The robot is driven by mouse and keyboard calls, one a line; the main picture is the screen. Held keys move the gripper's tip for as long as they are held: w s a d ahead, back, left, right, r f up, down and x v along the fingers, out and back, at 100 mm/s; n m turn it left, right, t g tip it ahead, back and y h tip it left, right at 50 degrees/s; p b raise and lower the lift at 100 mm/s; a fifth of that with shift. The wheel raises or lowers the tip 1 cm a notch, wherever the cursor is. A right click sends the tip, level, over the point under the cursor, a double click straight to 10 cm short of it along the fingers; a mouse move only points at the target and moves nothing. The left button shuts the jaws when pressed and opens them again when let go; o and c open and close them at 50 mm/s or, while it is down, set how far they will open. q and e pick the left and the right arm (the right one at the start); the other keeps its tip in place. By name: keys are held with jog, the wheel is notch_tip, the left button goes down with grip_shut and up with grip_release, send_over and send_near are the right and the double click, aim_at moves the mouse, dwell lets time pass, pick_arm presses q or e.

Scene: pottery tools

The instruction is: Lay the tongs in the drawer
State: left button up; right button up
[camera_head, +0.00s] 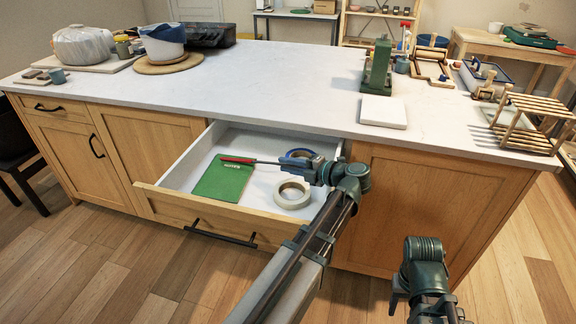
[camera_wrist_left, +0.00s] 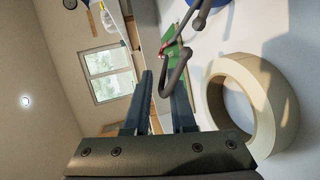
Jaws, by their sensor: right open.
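The tongs (camera_head: 262,162) have a red part at the far end and thin grey arms. They lie level within the outline of the open drawer (camera_head: 178,206), over a green packet. My left gripper (camera_head: 318,170) is at the drawer's right side, shut on the tongs. In the left wrist view, the dark curved ends of the tongs (camera_wrist_left: 184,52) show at the fingers (camera_wrist_left: 163,80). I cannot tell whether the tongs touch the drawer floor. My right gripper (camera_head: 396,290) is open and empty, low in front of the cabinet.
The drawer also holds the green packet (camera_head: 222,182), a cream tape roll (camera_head: 291,195) and a blue roll (camera_head: 299,153). The tape roll is close beside my left fingers. The countertop (camera_head: 270,85) above has pots at left, a white block (camera_head: 383,112) and a wooden rack (camera_head: 530,118) at right.

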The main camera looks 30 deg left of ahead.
pick_arm(q)
jog(key=shift+o, duration=0.8)
jog(key=shift+r, duration=0.1)
jog(key=shift+r+p, duration=0.2)
jog(key=shift+p, duration=0.1)
jog(key=shift+r+p, duration=0.5)
jog(key=shift+r, duration=0.05)
jog(key=p+v, duration=0.2)
jog(key=v, duration=1)
jog(key=shift+f, duration=0.2)
